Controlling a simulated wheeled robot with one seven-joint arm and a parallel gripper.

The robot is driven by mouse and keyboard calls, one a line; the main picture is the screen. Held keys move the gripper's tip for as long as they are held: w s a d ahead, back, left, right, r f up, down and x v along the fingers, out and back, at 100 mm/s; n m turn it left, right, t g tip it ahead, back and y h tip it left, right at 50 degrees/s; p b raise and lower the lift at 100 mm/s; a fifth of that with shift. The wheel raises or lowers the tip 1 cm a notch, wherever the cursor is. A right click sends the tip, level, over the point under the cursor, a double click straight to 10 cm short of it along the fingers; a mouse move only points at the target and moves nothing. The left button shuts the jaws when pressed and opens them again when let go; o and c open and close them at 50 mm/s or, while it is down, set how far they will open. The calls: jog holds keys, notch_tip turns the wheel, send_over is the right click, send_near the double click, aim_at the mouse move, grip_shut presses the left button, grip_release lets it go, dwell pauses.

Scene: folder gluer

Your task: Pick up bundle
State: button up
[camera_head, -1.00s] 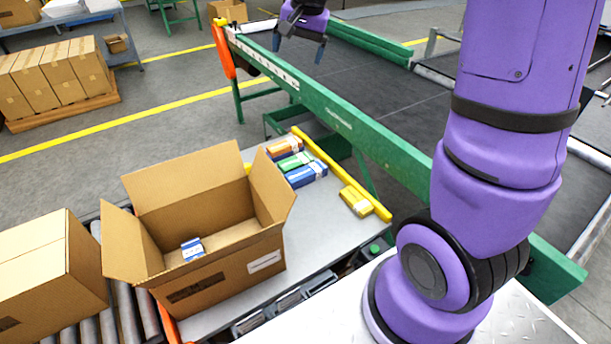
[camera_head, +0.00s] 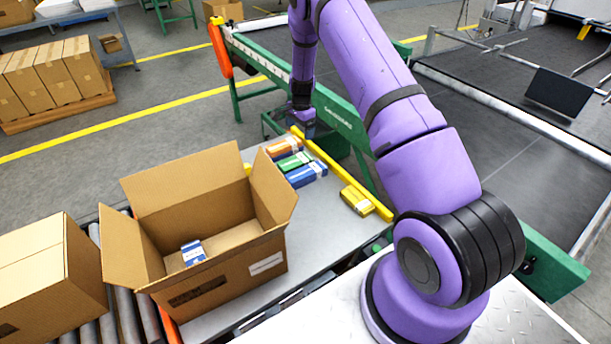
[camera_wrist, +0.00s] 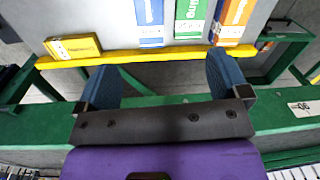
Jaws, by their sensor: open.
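Several small bundles lie on the grey packing table (camera_head: 320,215). An orange bundle (camera_head: 284,148), a green bundle (camera_head: 294,162) and a blue bundle (camera_head: 307,175) lie side by side, and a yellow bundle (camera_head: 356,200) lies apart to the right. In the wrist view the blue (camera_wrist: 150,22), green (camera_wrist: 190,18) and orange (camera_wrist: 232,20) bundles lie beyond the yellow rail, with the yellow bundle (camera_wrist: 74,47) at left. My gripper (camera_wrist: 165,75) is open and empty, its fingers above the green beam and short of the rail. In the head view its fingertips are hard to make out.
An open carton (camera_head: 215,275) holds one blue-and-white bundle (camera_head: 193,252). A closed carton (camera_head: 45,270) stands on the rollers at left. The yellow rail (camera_head: 340,172) edges the table. A green beam (camera_head: 345,122) borders the dark conveyor (camera_head: 490,140).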

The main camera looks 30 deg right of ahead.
jog(key=m, duration=0.2)
send_near(307, 172)
jog(key=shift+g, duration=0.4)
jog(key=f, duration=0.1)
jog(key=w+f, duration=0.1)
jog(key=f, duration=0.1)
jog(key=w+f, duration=0.1)
jog(key=f, duration=0.1)
jog(key=shift+f, duration=0.25)
jog(key=shift+s+f, duration=0.15)
jog(key=shift+f, duration=1.5)
jog(key=shift+s+f, duration=0.1)
jog(key=shift+f, duration=1.6)
jog(key=c, duration=1.2)
jog(key=shift+o, duration=0.2)
jog(key=shift+r, duration=0.1)
jog(key=shift+r, duration=0.4)
jog(key=r, duration=0.2)
jog(key=shift+s+a+r, duration=0.1)
jog(key=shift+s+r, duration=0.2)
jog(key=shift+r, duration=0.1)
jog(key=s+a, duration=0.1)
jog(key=s, duration=0.4)
jog(key=s+a+r, duration=0.1)
jog(key=s, duration=0.4)
jog(key=s+a, duration=0.2)
jog(key=s, duration=0.3)
jog(key=shift+r, duration=0.15)
